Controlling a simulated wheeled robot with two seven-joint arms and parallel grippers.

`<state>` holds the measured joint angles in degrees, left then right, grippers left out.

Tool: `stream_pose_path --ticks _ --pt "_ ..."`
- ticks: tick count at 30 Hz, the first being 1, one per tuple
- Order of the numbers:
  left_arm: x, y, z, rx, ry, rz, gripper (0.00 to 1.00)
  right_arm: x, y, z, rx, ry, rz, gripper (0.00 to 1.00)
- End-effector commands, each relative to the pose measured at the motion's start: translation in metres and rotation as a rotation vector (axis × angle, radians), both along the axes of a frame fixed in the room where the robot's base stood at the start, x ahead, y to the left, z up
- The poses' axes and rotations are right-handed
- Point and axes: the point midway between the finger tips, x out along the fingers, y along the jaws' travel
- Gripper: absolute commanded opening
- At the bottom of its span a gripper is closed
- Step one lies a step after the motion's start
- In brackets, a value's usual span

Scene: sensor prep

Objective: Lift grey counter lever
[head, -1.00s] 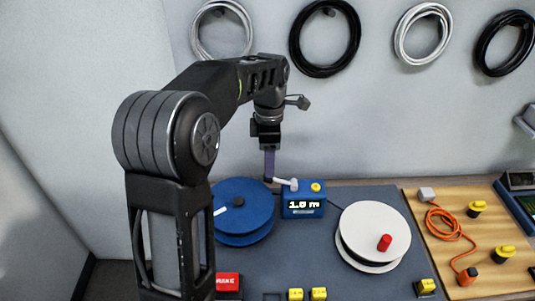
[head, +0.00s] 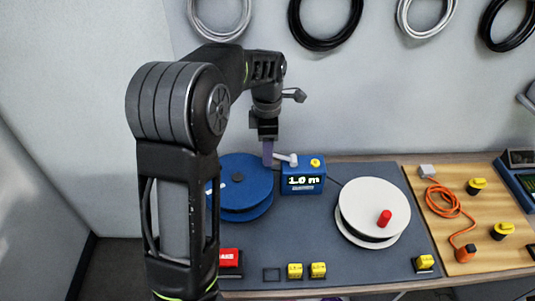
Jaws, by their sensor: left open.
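The blue counter (head: 303,182) stands at the back of the grey mat, its display reading about 1.0 m. Its light grey lever (head: 285,158) sticks out to the left from the counter's upper left side. My left gripper (head: 268,160) points down at the lever's left end, its purple fingers touching or very near it; I cannot tell which. The fingers are seen edge on, so the gap between them is hidden. My right gripper is not in view.
A blue reel (head: 245,190) lies left of the counter, below my gripper. A white reel (head: 372,200) with a red knob (head: 384,218) lies to the right. Yellow blocks (head: 295,271) and a red block (head: 229,257) line the front. An orange cable (head: 440,204) lies on the wooden board.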

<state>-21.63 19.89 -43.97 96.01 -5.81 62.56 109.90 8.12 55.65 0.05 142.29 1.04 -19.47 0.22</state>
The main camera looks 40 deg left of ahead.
Motion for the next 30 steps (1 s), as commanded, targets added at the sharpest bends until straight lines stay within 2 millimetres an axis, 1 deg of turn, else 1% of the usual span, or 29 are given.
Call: stream_pose_path --ticks 1,3,13,14,30 --pt "-0.0002 -0.0001 -0.0118 0.000 0.000 0.000 0.49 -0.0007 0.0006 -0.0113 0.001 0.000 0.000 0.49" --pt "-0.0001 -0.0002 -0.0152 0.000 0.000 -0.001 0.49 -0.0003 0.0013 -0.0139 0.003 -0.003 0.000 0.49" --pt "-0.0002 -0.0003 -0.0151 0.000 0.000 -0.001 0.49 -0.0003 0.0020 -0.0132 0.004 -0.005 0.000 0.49" --pt "-0.0002 -0.0003 -0.0151 0.000 0.000 -0.001 0.47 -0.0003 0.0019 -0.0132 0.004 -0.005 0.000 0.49" --pt "-0.0003 -0.0003 -0.0150 -0.001 0.001 -0.001 0.03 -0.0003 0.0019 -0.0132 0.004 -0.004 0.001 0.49"
